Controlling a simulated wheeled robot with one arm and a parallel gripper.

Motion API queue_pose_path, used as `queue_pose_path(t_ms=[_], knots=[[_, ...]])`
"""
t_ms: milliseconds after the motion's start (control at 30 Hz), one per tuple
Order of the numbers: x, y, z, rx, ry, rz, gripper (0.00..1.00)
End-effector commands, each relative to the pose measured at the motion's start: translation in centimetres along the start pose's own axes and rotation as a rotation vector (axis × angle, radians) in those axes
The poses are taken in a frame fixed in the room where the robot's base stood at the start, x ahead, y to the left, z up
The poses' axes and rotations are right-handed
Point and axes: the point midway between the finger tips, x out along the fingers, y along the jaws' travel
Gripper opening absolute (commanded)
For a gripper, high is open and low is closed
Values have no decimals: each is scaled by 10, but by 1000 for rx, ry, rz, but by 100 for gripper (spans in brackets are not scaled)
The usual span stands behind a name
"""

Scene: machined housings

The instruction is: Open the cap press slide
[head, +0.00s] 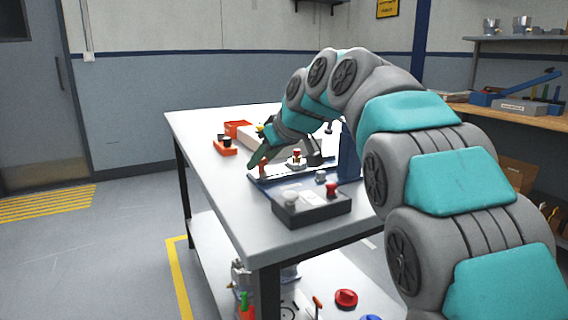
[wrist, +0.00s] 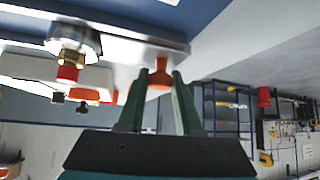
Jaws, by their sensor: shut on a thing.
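The cap press (head: 348,152) stands on the white table, with a blue base and a blue upright. Its pale metal slide (wrist: 150,46) carries a round silver housing with a brass fitting and red cap (wrist: 68,72); this housing also shows in the head view (head: 296,160). An orange knob (wrist: 160,80) sits at the end of the slide. My gripper (head: 263,160) is at that knob, its two green fingers closed on either side of it. The arm partly hides the press in the head view.
A dark control box (head: 311,207) with a red button stands at the table's near edge. The table's left front is clear.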

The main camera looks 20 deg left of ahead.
Motion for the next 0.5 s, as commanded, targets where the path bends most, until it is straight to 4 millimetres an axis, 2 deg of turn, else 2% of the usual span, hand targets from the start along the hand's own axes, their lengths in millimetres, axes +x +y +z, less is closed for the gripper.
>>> queue_pose_path(t_ms=[100, 367, 400, 500], knots=[[1, -8, -2, 1, 4, 1, 0], [0, -8, -3, 2, 4, 1, 0], [0, -8, -3, 2, 4, 1, 36], [0, -8, -3, 2, 3, 1, 47]])
